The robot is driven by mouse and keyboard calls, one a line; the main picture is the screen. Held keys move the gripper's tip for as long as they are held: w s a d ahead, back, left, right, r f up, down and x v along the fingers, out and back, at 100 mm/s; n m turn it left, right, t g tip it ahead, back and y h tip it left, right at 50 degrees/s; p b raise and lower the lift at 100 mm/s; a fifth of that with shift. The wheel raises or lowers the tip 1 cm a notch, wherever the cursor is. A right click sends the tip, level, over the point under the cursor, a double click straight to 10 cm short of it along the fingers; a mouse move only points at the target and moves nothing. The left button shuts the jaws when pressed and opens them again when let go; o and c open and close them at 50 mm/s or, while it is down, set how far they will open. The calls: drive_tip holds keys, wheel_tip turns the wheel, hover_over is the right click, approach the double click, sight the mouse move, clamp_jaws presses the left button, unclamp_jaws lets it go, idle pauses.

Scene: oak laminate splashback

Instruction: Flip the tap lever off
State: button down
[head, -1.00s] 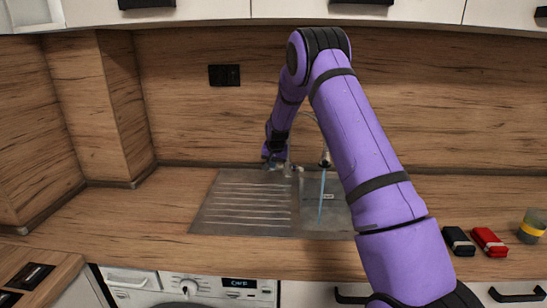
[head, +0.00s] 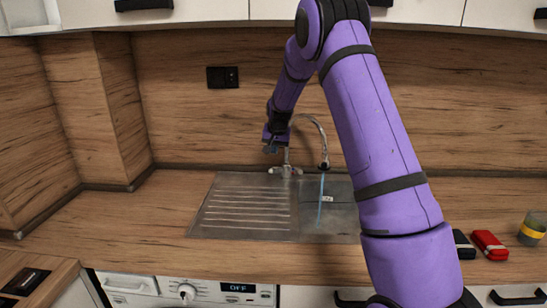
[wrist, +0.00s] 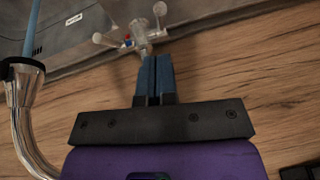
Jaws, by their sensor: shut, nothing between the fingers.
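The chrome tap (head: 286,170) stands at the back edge of the steel sink, with its curved spout (head: 318,130) reaching to the right. A blue stream of water (head: 321,198) falls from the spout into the basin. In the wrist view, the tap body with its small handles (wrist: 135,36) is just beyond my fingertips, and the spout (wrist: 22,110) with the blue stream is at left. My gripper (wrist: 157,60) is shut and empty, its blue fingers pointing at the tap body. In the head view, my gripper (head: 270,148) is just above and left of the tap base. Contact cannot be told.
The sink's ribbed drainboard (head: 240,210) lies left of the basin. A wooden splashback with a black socket (head: 222,77) is close behind. A black case (head: 463,244), a red case (head: 489,245) and a yellow-banded cup (head: 531,228) stand at right. The left counter is clear.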

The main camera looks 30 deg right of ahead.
drive_tip(key=shift+s+a+v, duration=0.1)
drive_tip(key=shift+s+v, duration=0.05)
drive_tip(key=shift+v, duration=0.9)
drive_tip(key=shift+s+a+v, duration=0.1)
drive_tip(key=shift+s+v, duration=0.05)
drive_tip(key=shift+v, duration=0.85)
drive_tip(key=shift+f, duration=0.2)
